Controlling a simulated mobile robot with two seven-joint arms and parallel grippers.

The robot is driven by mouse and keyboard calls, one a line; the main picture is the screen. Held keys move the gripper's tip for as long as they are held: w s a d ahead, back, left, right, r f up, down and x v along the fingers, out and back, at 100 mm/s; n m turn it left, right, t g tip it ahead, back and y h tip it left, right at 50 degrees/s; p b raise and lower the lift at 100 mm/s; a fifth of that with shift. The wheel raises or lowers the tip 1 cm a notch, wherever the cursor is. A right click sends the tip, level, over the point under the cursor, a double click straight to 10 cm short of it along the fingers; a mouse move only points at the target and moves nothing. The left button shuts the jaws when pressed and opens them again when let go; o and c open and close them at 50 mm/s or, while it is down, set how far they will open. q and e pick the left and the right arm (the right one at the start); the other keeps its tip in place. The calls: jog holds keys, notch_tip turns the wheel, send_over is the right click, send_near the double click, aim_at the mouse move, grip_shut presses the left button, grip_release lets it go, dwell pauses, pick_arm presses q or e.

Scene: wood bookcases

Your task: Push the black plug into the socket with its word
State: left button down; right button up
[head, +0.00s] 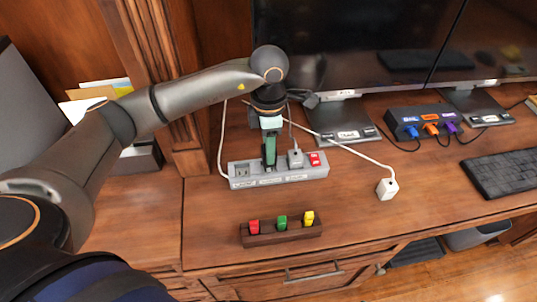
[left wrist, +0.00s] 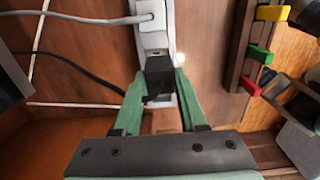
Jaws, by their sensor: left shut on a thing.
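My left gripper (head: 269,162) points down over the grey power strip (head: 240,182). Its green fingers also show in the left wrist view (left wrist: 162,95), shut on the black plug (left wrist: 159,72). The plug is over the strip, on the side of the white plug (head: 295,158) away from the red switch (head: 314,158). I cannot tell whether its prongs are in a socket. An empty socket (head: 243,170) shows at the strip's left end. The words on the strip's front are too small to read. In the head view the fingers mostly hide the black plug. My right gripper is not in view.
A dark wooden rack (head: 262,238) with red, green and yellow pieces stands in front of the strip. A white cube on a cord (head: 387,189) lies to the right. Monitor stands (head: 345,120), a black hub (head: 425,118) and a keyboard (head: 502,173) are farther right.

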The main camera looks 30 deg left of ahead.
pick_arm(q)
notch_tip(320, 180, down, 4)
jog(key=shift+w+a+r, duration=0.1)
jog(key=shift+w+r, duration=0.05)
jog(key=shift+r, duration=0.05)
jog(key=shift+f, duration=0.15)
jog(key=c, duration=0.9)
grip_release()
jog(key=o, duration=0.4)
jog(key=shift+o, duration=0.2)
